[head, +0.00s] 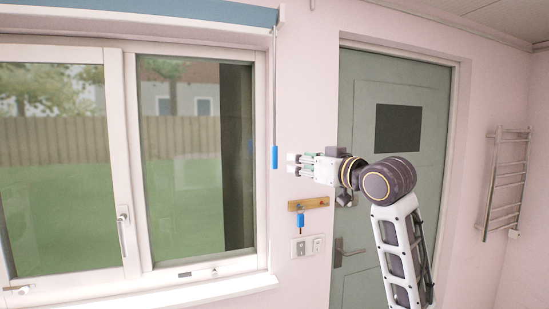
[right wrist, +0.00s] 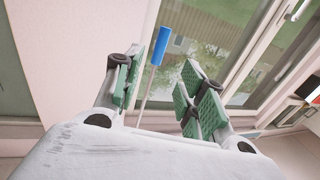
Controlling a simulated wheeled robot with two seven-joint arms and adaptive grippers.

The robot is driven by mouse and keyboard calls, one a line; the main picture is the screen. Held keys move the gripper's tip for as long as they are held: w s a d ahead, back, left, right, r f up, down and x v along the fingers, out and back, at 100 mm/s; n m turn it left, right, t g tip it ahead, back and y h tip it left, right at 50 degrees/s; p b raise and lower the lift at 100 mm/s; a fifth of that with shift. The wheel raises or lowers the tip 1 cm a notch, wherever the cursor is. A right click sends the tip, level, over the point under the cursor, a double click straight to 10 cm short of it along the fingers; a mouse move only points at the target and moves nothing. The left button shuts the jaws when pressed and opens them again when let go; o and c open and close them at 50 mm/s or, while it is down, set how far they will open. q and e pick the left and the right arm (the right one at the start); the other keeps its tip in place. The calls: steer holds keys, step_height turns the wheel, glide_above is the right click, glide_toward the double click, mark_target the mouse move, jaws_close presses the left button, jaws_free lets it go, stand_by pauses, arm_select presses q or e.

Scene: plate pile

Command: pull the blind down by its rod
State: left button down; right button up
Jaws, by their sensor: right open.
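The blue blind (head: 200,10) is rolled up at the top of the window, with only a short strip showing. A thin rod (head: 274,90) hangs from its right end, with a blue grip (head: 275,157) at the lower end. My right gripper (head: 292,164) is open and empty, pointing left, with its fingertips just right of the blue grip and apart from it. In the right wrist view, the blue grip (right wrist: 160,46) and the rod appear in the gap between the open green-padded fingers (right wrist: 160,85), beyond them. My left gripper is out of view.
A wooden rail (head: 309,203) with a small blue-handled item (head: 301,220) is on the wall below my gripper, above switches (head: 307,246). The window frame (head: 262,160) is to the left. A green door (head: 395,90) and a towel rail (head: 505,180) are to the right.

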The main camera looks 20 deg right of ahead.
mark_target(276, 157)
steer(key=shift+p+x, duration=2)
steer(key=shift+x, duration=4.8)
jaws_close()
